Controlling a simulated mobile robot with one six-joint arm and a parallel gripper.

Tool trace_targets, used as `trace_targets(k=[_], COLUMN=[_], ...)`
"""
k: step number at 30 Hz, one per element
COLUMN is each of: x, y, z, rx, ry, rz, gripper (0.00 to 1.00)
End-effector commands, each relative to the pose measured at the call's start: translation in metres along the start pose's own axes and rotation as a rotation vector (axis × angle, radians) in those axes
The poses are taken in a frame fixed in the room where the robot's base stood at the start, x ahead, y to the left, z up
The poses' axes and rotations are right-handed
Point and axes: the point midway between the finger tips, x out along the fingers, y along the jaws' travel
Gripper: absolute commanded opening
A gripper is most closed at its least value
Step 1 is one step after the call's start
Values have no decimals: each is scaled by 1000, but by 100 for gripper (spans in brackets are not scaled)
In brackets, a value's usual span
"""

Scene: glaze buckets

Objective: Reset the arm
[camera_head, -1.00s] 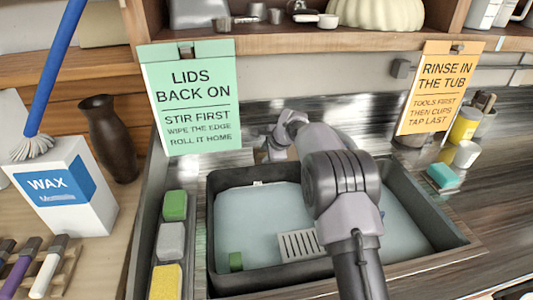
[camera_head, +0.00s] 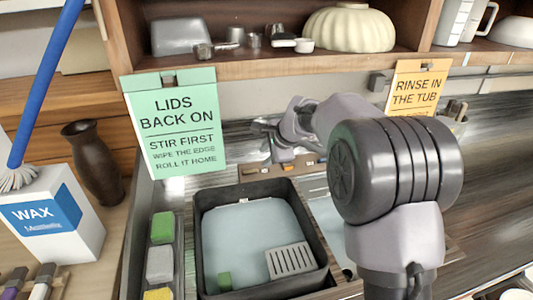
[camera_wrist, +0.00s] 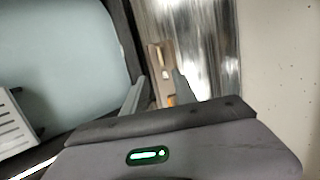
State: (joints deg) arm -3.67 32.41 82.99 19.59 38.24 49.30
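My gripper (camera_head: 268,140) is small and partly hidden behind my own arm in the head view, above the back edge of the tub. In the wrist view my gripper (camera_wrist: 158,90) shows two grey fingers standing apart with nothing between them. Beyond the fingertips lies a narrow wooden strip (camera_wrist: 157,60) with a small orange item near it. My bent arm covers the right part of the head view.
A shelf (camera_head: 270,66) overhangs the back. A green sign (camera_head: 172,120) and an orange sign (camera_head: 416,88) hang below it. A wax box (camera_head: 52,218) and dark vase (camera_head: 95,160) stand left.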

Motion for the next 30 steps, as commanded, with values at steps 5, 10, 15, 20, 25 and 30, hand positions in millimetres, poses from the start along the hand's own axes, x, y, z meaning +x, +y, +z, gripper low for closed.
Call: trace_targets(k=[5,10,15,20,25,30], x=[-1,-76,-196,-259,-276,-278], y=[0,21,111,223,301,319], z=[0,14,40,58,65,66], rx=[-3,-158,-485,-764,-937,-979], ry=[0,13,39,60,69,70], rz=[0,6,48,100,141,154], gripper=[34,34,34,34,34,34])
